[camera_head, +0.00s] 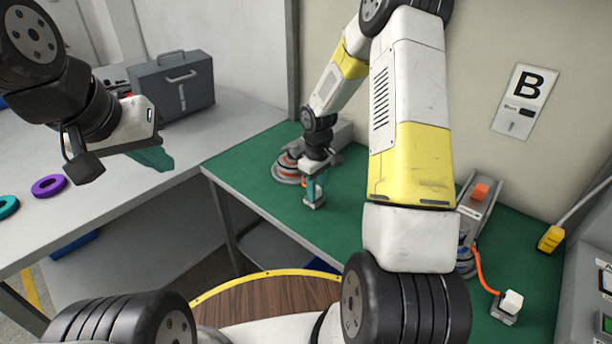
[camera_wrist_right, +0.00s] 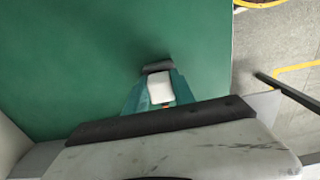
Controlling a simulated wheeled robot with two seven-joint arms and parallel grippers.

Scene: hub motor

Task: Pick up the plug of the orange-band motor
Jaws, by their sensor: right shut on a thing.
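The orange-band motor (camera_head: 286,168) sits on the green bench in the head view, a grey disc stack with an orange ring, partly hidden by my right wrist. My right gripper (camera_head: 315,190) points down just to its right and is shut on the white plug. The plug (camera_wrist_right: 160,88) shows between the teal fingers (camera_wrist_right: 158,94) in the right wrist view. The plug is at or just above a small grey holder (camera_head: 313,203); I cannot tell whether it is clear of it. My left gripper (camera_head: 153,158) hangs over the grey table's edge; its opening is not clear.
A second motor (camera_head: 465,262) with an orange cable and a white plug (camera_head: 512,301) is at the bench's right, partly behind my arm. A grey stand (camera_head: 479,207) carries an orange block. A toolbox (camera_head: 173,86) and purple ring (camera_head: 49,186) lie on the left table.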

